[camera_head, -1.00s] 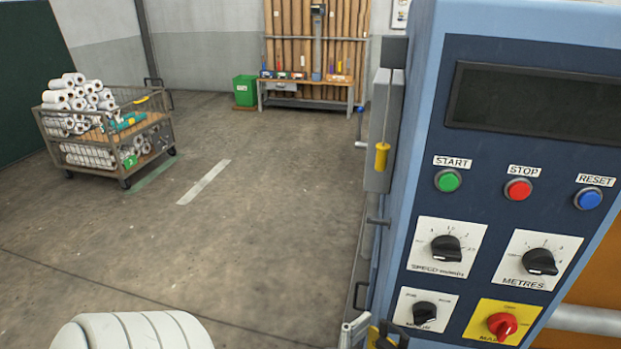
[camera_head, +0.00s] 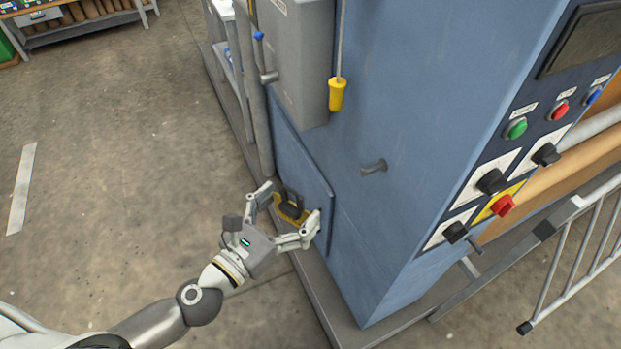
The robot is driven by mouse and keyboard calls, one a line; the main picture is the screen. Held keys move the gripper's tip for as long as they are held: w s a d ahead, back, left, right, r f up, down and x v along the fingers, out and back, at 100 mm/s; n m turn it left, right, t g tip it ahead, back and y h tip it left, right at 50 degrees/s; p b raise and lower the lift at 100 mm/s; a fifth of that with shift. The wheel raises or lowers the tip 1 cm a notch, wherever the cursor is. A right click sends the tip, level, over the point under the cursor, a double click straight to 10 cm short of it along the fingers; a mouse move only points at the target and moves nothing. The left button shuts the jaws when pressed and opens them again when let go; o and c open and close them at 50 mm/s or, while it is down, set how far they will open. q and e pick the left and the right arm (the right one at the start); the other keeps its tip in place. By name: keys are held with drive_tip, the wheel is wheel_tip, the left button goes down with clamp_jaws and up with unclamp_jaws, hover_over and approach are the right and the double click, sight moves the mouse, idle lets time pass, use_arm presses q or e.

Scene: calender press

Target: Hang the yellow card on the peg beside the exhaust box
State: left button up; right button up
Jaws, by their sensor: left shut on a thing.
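My left gripper (camera_head: 291,208) reaches in from the lower left and is shut on the yellow card (camera_head: 283,211). The card shows as a small yellow piece, partly hidden by the fingers and a dark loop-shaped part. The gripper is in front of the lower blue side of the machine, below and left of the peg. The peg (camera_head: 374,167) is a short grey stub sticking out of the blue side panel, with nothing on it. The grey box (camera_head: 298,60), likely the exhaust box, is on the same side, up and left of the peg. My right gripper is out of view.
A yellow pull handle (camera_head: 337,94) hangs on a thin rod beside the grey box. A blue-tipped lever (camera_head: 260,38) is left of the box. The control panel (camera_head: 500,165) and a railing (camera_head: 575,250) are at right. Open floor (camera_head: 120,180) lies left.

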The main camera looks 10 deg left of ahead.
use_arm(q)
drive_tip(key=d+r+m+g+h+p, duration=0.2)
drive_tip(key=d+h+p, duration=0.1)
drive_tip(key=m+g+h+p, duration=0.4)
approach(380, 177)
drive_tip(key=shift+r+p+x, duration=0.1)
drive_tip(key=shift+r+x, duration=0.1)
drive_tip(key=shift+x, duration=0.65)
drive_tip(key=shift+r+p+x, duration=0.15)
drive_tip(key=shift+r+x, duration=0.05)
drive_tip(key=shift+x, duration=0.65)
drive_tip(key=shift+r+p+x, duration=0.1)
drive_tip(key=shift+r+x, duration=0.1)
drive_tip(key=shift+x, duration=0.65)
drive_tip(key=shift+w+d+f, duration=0.25)
drive_tip(key=shift+d+f, duration=0.2)
drive_tip(key=shift+d, duration=0.15)
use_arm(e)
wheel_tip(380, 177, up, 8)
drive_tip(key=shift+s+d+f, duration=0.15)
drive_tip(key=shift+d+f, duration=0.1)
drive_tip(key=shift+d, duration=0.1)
use_arm(q)
drive_tip(key=o, duration=0.7)
